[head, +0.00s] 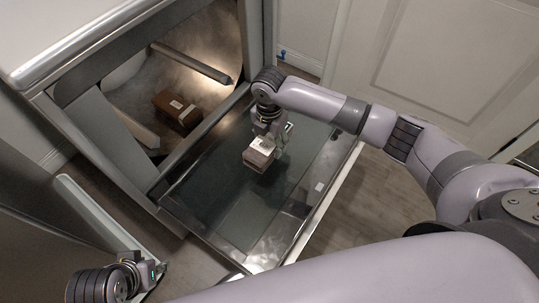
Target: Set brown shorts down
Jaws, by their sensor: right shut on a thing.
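The brown shorts (258,157) look like a small folded brown block with a pale top. My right gripper (268,138) is shut on them from above and holds them over the dark glass of the open door (225,205). I cannot tell whether they touch the glass. A similar brown folded block (175,112) with a white label lies inside the washer drum (215,45). My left gripper (152,270) is at the bottom left, apart from the shorts; its fingers are too unclear to judge.
The washer body (75,40) stands at the upper left, with its door folded out level. The glass around the shorts is clear. A white panelled door (445,60) stands at the back right. Bare wooden floor (365,205) lies right of the washer door.

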